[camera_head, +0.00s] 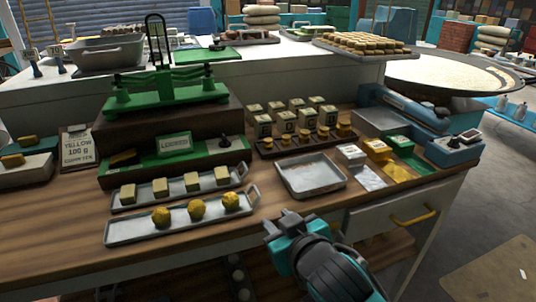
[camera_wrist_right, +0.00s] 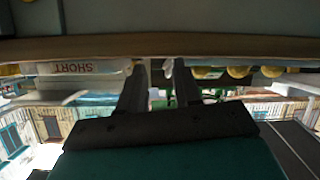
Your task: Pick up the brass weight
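Several brass weights (camera_head: 304,139) of graded size stand in a row in a dark wooden rack (camera_head: 268,153) at the middle of the bench. My right gripper (camera_head: 283,221) is in front of the bench's front edge, below the metal tray, well apart from the weights. In the wrist view its two dark fingers (camera_wrist_right: 158,88) stand apart with nothing held between them. Rounded yellow things (camera_wrist_right: 238,71) show beyond the fingers there; I cannot tell whether they are weights. My left gripper is not in view.
An empty metal tray (camera_head: 311,187) lies between my right gripper and the rack. Trays with yellow blocks (camera_head: 193,182) and yellow balls (camera_head: 197,210) lie to the left. A green balance (camera_head: 165,91) stands behind. A blue scale (camera_head: 455,143) is at the right, above a drawer with a brass handle (camera_head: 413,217).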

